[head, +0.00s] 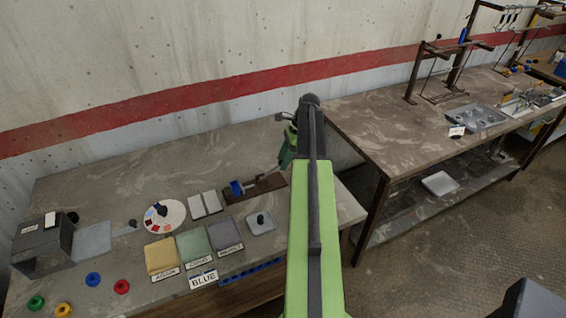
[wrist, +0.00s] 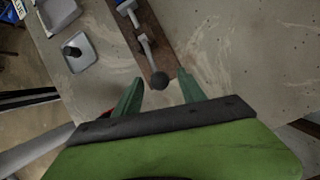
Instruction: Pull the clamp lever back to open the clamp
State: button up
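The clamp (head: 237,188) has a blue body and is mounted on a dark brown board (head: 268,185) on the left table. In the wrist view, the clamp's grey metal lever (wrist: 146,50) runs along the board (wrist: 148,22) and ends in a dark round knob (wrist: 160,81). My gripper (wrist: 160,75) is open, with its green fingers on either side of the knob in the picture. I cannot tell whether the knob is at finger depth, and no touch shows. In the head view, my gripper (head: 287,152) is at the board's right end; my arm hides part of the surroundings.
A grey tray with a dark knob (head: 261,222) stands near the board; the tray also shows in the wrist view (wrist: 85,60). A second table (head: 400,135) stands at right.

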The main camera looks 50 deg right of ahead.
grip_shut()
dwell(1.3)
